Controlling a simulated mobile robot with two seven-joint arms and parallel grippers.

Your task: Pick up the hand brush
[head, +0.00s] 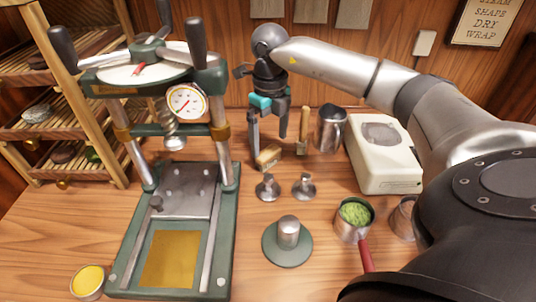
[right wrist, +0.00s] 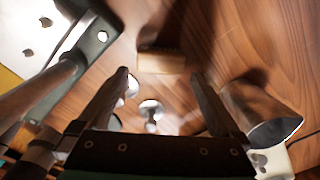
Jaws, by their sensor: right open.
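A small pale wooden block (head: 268,157), which looks like the hand brush, lies on the table right of the press. Its bristles cannot be made out. My right gripper (head: 269,144) is open and points down over it, one finger to each side in the head view. In the right wrist view the block (right wrist: 161,62) shows just beyond and between the fingertips (right wrist: 160,75), apart from them. A wooden-handled tool (head: 303,132) stands upright to the right of the gripper. My left gripper is not in view.
The green press (head: 228,185) stands close on the left. A metal pitcher (head: 330,130) and white scale (head: 385,160) stand right. Two small metal weights (head: 268,188) (head: 304,187), a round green-based piece (head: 288,243) and a cup of green leaves (head: 354,214) stand in front.

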